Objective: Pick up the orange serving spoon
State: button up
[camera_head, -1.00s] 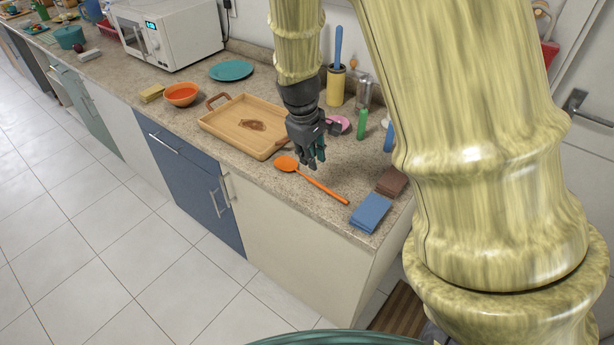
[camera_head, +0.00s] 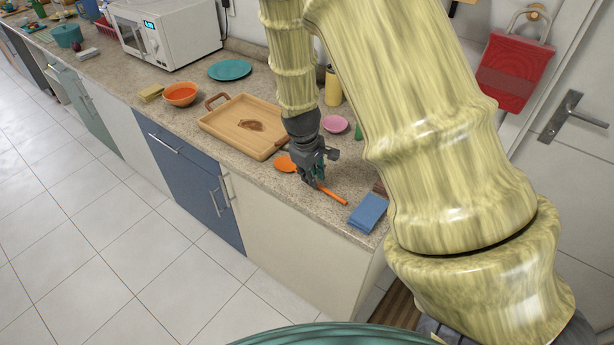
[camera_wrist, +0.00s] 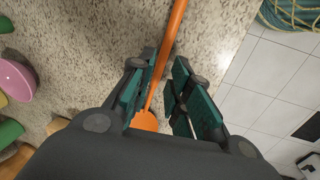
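The orange serving spoon (camera_head: 333,197) lies on the speckled counter near its front edge. Its bowl shows to the left of my gripper (camera_head: 314,182) and its handle end to the right; the part between is hidden behind the gripper. In the wrist view, the spoon's handle (camera_wrist: 173,38) runs down between the two teal-padded fingers of my gripper (camera_wrist: 166,62), with part of the orange bowl below. The fingers are apart, with a gap beside the handle. I cannot tell the exact height of the fingertips above the counter.
A wooden tray (camera_head: 228,117) lies left of the gripper, with an orange bowl (camera_head: 181,93) beyond it. A folded blue cloth (camera_head: 367,212) lies just right of the handle's end. A pink dish (camera_head: 335,124) stands behind. The counter's front edge is close to the spoon.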

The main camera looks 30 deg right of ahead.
jog(key=shift+d+f, duration=0.2)
jog(key=shift+f, duration=0.85)
jog(key=shift+c, duration=0.2)
grip_shut()
jog(key=shift+w, duration=0.1)
